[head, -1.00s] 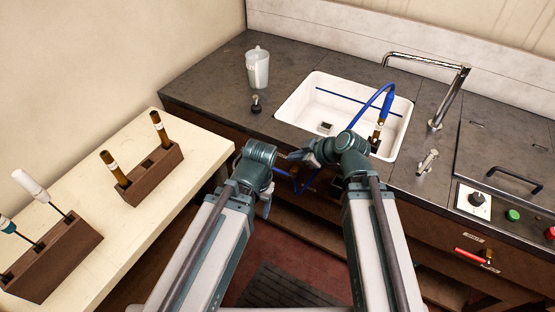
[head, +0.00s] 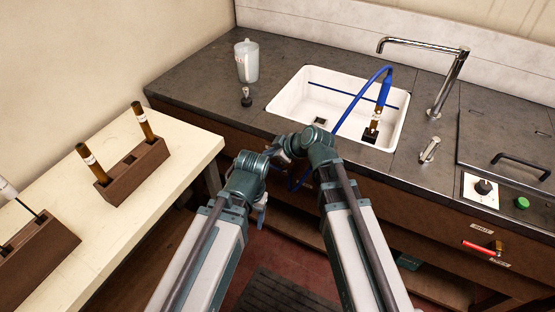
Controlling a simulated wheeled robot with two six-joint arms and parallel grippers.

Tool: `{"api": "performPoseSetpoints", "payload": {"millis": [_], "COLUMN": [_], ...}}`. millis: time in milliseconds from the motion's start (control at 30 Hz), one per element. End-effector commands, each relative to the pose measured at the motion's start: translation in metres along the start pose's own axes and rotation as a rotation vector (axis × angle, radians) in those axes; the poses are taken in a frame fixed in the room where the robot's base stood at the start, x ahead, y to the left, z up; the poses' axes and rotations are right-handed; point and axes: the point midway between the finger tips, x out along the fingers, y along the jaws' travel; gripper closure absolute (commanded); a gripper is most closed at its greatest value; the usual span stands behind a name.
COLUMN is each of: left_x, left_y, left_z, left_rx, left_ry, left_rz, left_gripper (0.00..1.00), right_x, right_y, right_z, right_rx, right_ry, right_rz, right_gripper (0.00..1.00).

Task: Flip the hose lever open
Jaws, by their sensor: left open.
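A red lever (head: 478,248) on a brass valve sits on the wooden cabinet front below the counter at right, lying roughly level, with small labels above and below it. A blue hose (head: 352,105) arches over the sink (head: 290,97). My left gripper (head: 262,214) hangs small and partly hidden beside my left arm, open, in front of the cabinet and well left of the red lever. My right gripper cannot be made out behind my arm links.
A chrome faucet (head: 445,85), a small chrome handle (head: 429,150), a clear jug (head: 246,61) and a dark-based small fitting (head: 246,97) stand on the counter. A control panel (head: 481,190) is at right.

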Motion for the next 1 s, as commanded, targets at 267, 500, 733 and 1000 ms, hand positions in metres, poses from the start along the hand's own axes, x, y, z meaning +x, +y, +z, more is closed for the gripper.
{"api": "performPoseSetpoints", "payload": {"millis": [267,500,733,1000], "left_x": [0.03,0.034,0.034,0.03], "left_y": [0.003,0.003,0.003,0.003], "left_z": [-0.002,-0.002,-0.002,-0.002], "left_rx": [0.001,0.001,0.001,0.001], "left_ry": [0.0,0.0,0.0,0.0], "left_rz": [0.0,0.0,0.0,0.0], "left_gripper": [0.34,0.34,0.34,0.34], "right_x": [0.02,0.023,0.022,0.024], "right_y": [0.0,0.0,0.0,0.0], "right_z": [0.024,0.027,0.026,0.025], "right_rx": [0.002,0.002,0.001,-0.004], "right_ry": [-0.001,-0.001,-0.001,-0.028], "right_rz": [0.002,0.002,0.002,-0.004], "right_gripper": [1.0,1.0,1.0,1.0]}}
